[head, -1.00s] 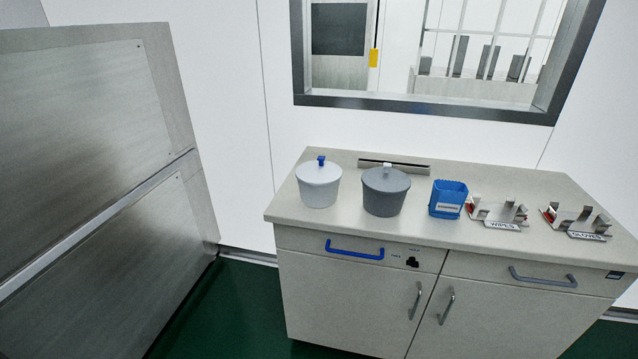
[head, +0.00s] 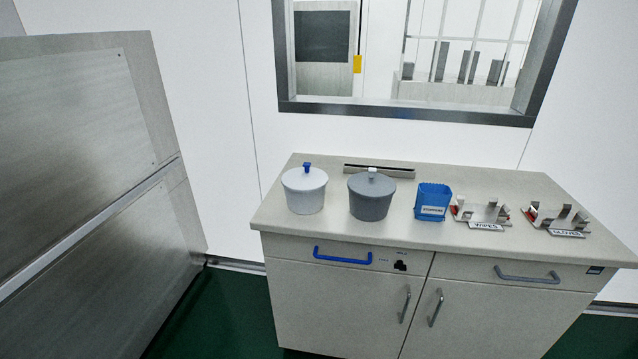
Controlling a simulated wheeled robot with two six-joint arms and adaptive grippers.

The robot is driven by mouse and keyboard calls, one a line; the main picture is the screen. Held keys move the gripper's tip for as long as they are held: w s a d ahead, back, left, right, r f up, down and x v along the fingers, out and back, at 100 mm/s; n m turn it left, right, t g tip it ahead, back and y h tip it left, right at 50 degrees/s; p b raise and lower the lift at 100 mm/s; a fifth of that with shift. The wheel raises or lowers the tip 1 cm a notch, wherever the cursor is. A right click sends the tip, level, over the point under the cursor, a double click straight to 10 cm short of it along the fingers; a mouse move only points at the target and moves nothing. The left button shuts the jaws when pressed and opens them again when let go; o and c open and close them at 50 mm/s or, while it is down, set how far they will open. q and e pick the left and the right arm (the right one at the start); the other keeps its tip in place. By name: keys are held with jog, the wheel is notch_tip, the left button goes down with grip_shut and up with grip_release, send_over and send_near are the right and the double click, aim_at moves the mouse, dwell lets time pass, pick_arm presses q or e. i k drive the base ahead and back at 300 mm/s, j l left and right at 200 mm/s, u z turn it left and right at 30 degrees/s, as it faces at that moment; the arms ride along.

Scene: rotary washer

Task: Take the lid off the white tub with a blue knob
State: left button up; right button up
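The white tub (head: 305,197) stands upright near the left end of the counter top. Its lid (head: 304,178) is on it, with a blue knob (head: 307,167) on top. A grey tub (head: 370,202) with a grey lid and a white knob (head: 372,173) stands just to its right, with a small gap between them. Neither of my grippers shows in the head view.
The counter (head: 290,226) also bears a blue container (head: 432,203), a wipes holder (head: 484,213) and a gloves holder (head: 557,219) to the right. A large metal cabinet (head: 75,130) stands at the left. Green floor (head: 225,310) lies free between them.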

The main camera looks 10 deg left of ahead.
aim_at(305, 178)
jog(key=j+z, duration=0.2)
jog(key=z, duration=0.2)
jog(key=i+j+z, duration=0.1)
jog(key=j+z, duration=0.15)
jog(key=z, duration=0.15)
jog(key=j+z, duration=0.25)
jog(key=z, duration=0.15)
jog(key=j+z, duration=0.2)
jog(key=z, duration=0.2)
jog(key=k+j+z, duration=0.1)
jog(key=j, duration=0.35)
jog(key=k+j+z, duration=0.1)
jog(key=j, duration=0.35)
jog(key=k+j+z, duration=0.1)
jog(key=k+j, duration=0.15)
jog(key=j, duration=0.15)
jog(key=k+j+z, duration=0.1)
jog(key=j, duration=0.3)
jog(key=k+j, duration=0.3)
jog(key=k+j+z, duration=0.15)
jog(key=j, duration=0.35)
jog(key=k, duration=0.05)
